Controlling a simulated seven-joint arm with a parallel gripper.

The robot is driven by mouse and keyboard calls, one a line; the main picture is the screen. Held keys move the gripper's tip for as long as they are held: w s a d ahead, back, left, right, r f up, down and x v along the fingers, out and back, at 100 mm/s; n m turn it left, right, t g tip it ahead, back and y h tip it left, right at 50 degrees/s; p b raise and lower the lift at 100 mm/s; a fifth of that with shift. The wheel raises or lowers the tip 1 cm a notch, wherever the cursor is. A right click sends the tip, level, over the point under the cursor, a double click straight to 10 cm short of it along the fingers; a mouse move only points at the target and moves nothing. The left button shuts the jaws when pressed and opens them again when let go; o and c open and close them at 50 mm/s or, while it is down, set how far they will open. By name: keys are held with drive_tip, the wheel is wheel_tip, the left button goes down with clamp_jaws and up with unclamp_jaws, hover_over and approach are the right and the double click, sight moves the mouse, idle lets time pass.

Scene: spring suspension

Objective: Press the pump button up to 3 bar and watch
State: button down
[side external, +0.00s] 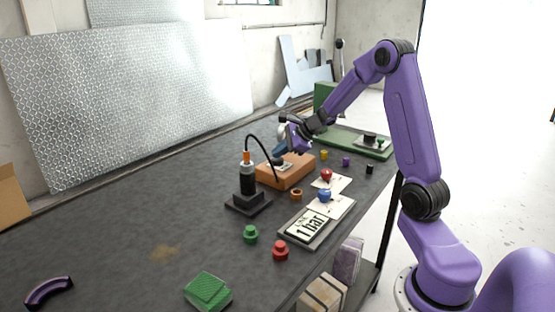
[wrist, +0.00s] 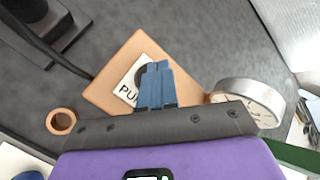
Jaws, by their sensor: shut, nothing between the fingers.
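The pump is an orange box (side external: 291,176) on the table, with a white label on top; in the wrist view the box (wrist: 108,92) shows the letters "PU", the rest hidden by my fingers. My gripper (side external: 281,153) is over the box, fingers shut and empty. In the wrist view its blue fingertips (wrist: 155,68) overlap a dark round spot by the label, probably the button; whether they touch it I cannot tell. A display plate (side external: 308,228) reads "1 bar". A black cylinder with an orange top (side external: 247,178) stands upright on a dark base.
A black hose (side external: 265,146) arches between cylinder and box. A round white dial (wrist: 252,97) is right of my fingers. An orange ring (side external: 296,194), red and blue knobs on cards, and green (side external: 250,234) and red (side external: 280,250) pieces lie nearby. The table's left is mostly clear.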

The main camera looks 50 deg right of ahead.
sight(280, 160)
drive_tip(key=shift+f, duration=0.6)
idle(0.7)
drive_tip(key=shift+r, duration=1.3)
drive_tip(key=shift+r, duration=2.5)
